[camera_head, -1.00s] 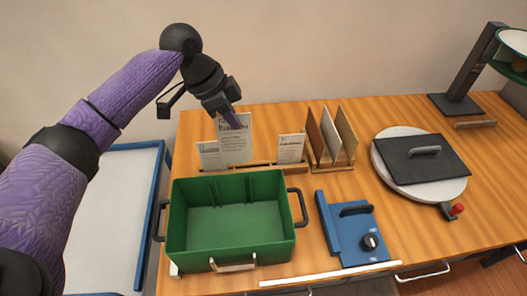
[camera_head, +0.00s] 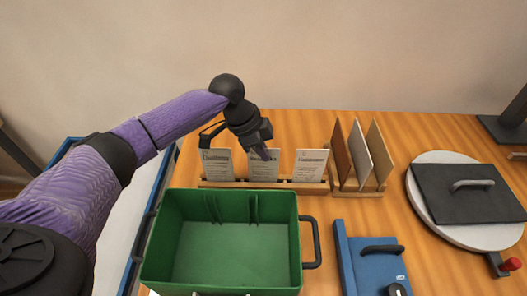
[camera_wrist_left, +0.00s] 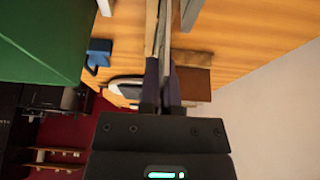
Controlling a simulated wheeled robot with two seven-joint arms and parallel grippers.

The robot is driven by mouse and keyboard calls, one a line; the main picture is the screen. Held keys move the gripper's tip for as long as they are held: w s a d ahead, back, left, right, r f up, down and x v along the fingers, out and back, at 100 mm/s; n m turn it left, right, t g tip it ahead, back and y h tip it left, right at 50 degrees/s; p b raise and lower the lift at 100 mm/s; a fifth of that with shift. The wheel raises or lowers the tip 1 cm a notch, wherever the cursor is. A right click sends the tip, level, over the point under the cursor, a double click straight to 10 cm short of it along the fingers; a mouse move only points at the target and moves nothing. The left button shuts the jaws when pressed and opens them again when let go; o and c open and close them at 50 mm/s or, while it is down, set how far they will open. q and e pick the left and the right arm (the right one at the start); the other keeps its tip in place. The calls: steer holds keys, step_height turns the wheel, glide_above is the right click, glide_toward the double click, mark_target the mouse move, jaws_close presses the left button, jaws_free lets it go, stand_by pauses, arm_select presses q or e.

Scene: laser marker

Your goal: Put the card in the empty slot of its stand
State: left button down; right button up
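The card (camera_head: 263,169) is a white printed sheet in the middle of its wooden stand (camera_head: 292,186). It is upright, between a left card (camera_head: 217,166) and a right card (camera_head: 310,166), with its top about level with theirs. Its lower edge meets the stand; I cannot see how deep it sits. My left gripper (camera_head: 262,151) is at the card's top edge. In the left wrist view the fingers (camera_wrist_left: 164,85) are close together with the thin card edge (camera_wrist_left: 166,35) between them. My right gripper is not in view.
A green bin (camera_head: 232,250) stands directly in front of the stand. A rack of brown and white boards (camera_head: 360,158) stands right of it. A blue device (camera_head: 370,258) and a round plate with a black board (camera_head: 465,195) are farther right.

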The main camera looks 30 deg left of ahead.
arm_select(q)
steer(key=shift+f, duration=0.1)
steer(key=c, duration=0.8)
jaws_free()
steer(key=shift+c, duration=0.2)
steer(key=p+v, duration=0.2)
steer(key=v, duration=1)
steer(key=shift+r, duration=0.2)
